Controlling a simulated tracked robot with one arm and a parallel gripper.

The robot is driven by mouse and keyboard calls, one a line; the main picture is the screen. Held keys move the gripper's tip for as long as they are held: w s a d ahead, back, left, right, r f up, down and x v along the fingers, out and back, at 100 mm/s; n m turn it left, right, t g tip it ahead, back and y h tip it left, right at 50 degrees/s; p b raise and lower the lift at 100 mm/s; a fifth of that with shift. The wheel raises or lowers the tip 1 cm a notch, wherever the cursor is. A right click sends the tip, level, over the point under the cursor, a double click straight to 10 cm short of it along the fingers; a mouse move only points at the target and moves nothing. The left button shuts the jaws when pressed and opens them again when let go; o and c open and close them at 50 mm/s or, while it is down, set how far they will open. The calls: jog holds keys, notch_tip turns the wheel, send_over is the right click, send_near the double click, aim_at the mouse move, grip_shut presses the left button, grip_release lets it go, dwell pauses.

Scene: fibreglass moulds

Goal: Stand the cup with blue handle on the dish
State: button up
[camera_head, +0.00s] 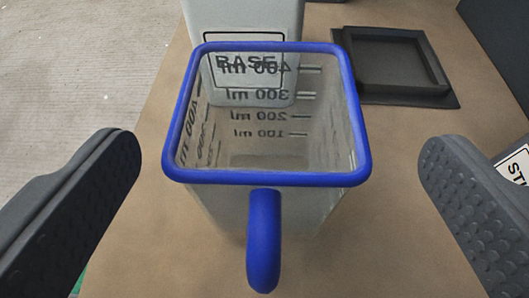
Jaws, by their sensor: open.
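The cup with the blue handle (264,240) is a clear square measuring cup with a blue rim and ml marks. It stands upright on the brown surface in the middle of the view, its handle toward me. My gripper (278,165) is open, one dark ridged finger on each side of the cup, with a gap between each finger and the cup. The dish (400,92) looks like a black, square, shallow tray with a raised rim at the back right. It appears empty.
A pale container labelled BASE (245,20) stands right behind the cup, partly seen through it. A dark box (505,40) is at the top right edge, and a white label (517,165) shows at the right. Brown surface (390,200) is free between cup and right finger. Grey floor lies left.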

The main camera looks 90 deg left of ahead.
aim_at(271, 79)
jog(key=x, duration=0.5)
jog(key=shift+s+f+b, duration=0.15)
jog(key=shift+s+b, duration=0.1)
jog(key=shift+b, duration=0.15)
jog(key=c, duration=1.4)
jog(key=shift+c, duration=0.2)
